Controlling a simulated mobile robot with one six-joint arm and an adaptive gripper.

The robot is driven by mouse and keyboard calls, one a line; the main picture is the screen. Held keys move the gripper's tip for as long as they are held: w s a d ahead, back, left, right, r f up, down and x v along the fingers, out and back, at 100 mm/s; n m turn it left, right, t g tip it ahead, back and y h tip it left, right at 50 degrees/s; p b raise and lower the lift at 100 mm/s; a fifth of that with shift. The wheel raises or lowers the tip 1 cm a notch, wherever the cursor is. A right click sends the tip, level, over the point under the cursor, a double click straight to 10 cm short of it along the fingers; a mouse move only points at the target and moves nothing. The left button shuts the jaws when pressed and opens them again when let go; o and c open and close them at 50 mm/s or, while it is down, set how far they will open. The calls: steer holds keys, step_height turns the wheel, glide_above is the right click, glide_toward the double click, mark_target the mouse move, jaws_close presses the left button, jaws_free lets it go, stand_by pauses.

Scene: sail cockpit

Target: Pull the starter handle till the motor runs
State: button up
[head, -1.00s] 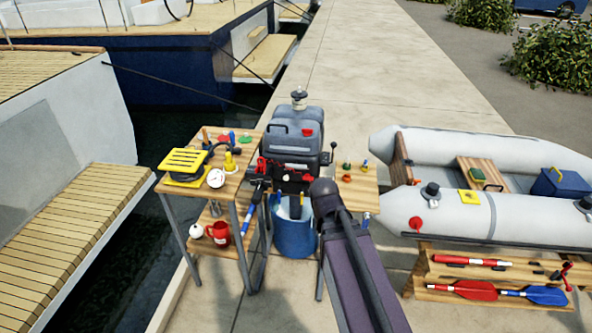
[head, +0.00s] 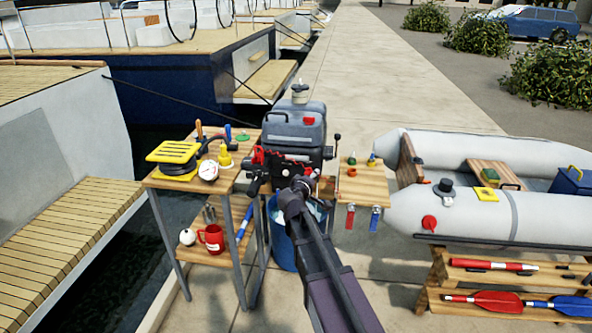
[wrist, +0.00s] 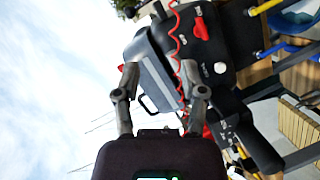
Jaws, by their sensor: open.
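The outboard motor (head: 297,127) stands upright between two small tables, a grey cowl over a dark front. In the wrist view the motor (wrist: 150,62) appears sideways beyond my fingers. My gripper (wrist: 160,78) is open, its two fingers apart with nothing visibly held between them. In the head view my arm reaches up to the motor's front and hides part of it. A red coiled cord (wrist: 176,48) and a red part (wrist: 201,28) show on the motor's front. I cannot surely pick out the starter handle; a finger may cover it.
A left table (head: 178,183) holds a yellow-topped reel (head: 175,156) and a white gauge (head: 208,170). A small right table (head: 362,187) stands close to the motor. A blue bucket (head: 283,240) is below. A grey dinghy (head: 465,213) is at right.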

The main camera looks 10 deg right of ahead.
mark_target(297, 155)
steer(key=w+a+f+n+t+y+b, duration=0.2)
steer(key=w+a+n+t+b, duration=0.2)
steer(key=w+a+n, duration=0.1)
steer(key=shift+w+a+y, duration=0.2)
steer(key=shift+a+y, duration=0.1)
steer(key=shift+a, duration=0.4)
steer(key=shift+w, duration=0.15)
steer(key=x, duration=1.3)
steer(key=shift+w+d, duration=0.15)
steer(key=shift+w, duration=0.1)
